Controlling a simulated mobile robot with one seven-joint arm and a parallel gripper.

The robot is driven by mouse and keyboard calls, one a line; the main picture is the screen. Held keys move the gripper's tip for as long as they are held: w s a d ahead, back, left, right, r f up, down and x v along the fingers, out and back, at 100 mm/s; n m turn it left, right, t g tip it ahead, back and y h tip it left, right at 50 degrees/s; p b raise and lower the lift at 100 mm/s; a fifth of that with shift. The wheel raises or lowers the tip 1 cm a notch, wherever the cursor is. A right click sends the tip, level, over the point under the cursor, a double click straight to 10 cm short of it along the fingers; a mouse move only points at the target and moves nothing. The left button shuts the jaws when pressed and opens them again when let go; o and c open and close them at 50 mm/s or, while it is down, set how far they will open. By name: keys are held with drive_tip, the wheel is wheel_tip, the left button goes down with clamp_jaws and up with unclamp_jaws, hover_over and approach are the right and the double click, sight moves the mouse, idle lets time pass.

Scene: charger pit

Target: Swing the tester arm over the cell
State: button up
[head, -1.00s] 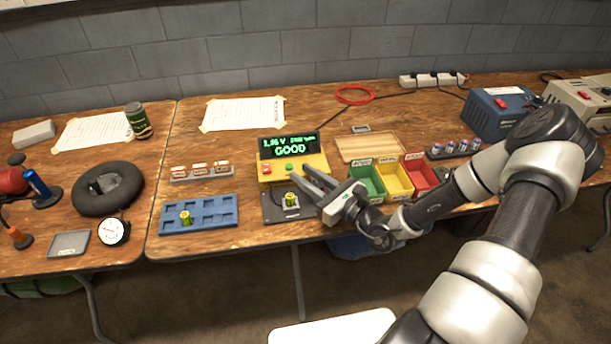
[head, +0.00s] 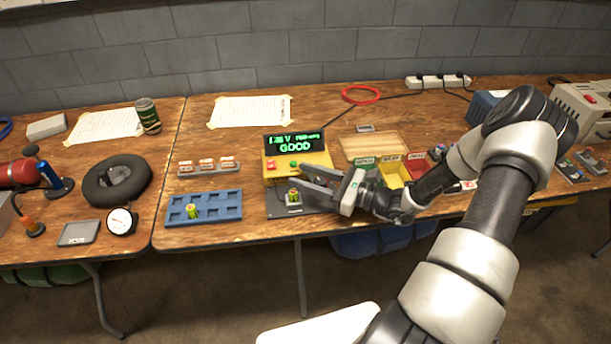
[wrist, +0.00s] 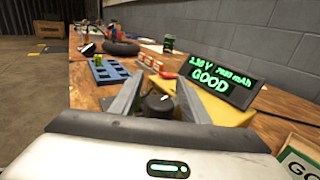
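The tester (head: 318,163) is a yellow box with a dark display reading GOOD in green, a red button and a green button. A green-and-yellow cell (head: 293,195) stands upright on the tester's dark plate (head: 283,211). My gripper (head: 303,180) is at the right of the cell, fingers pointing left and spread apart. In the wrist view a black round knob (wrist: 158,104) lies between the two open fingers, with no clear contact. I cannot make out the tester arm as a separate part in the head view; my fingers partly cover that area.
A blue tray (head: 230,209) with one cell is left of the tester. Green, yellow (head: 394,172) and red bins stand at the right, partly behind my arm. A rack of orange-and-white packs (head: 208,168) is behind the tray. A wooden board (head: 372,146) lies behind the bins.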

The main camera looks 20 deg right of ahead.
idle(0.3)
drive_tip(key=p+v, duration=0.1)
drive_tip(key=v, duration=1.6)
drive_tip(key=shift+s+d, duration=0.15)
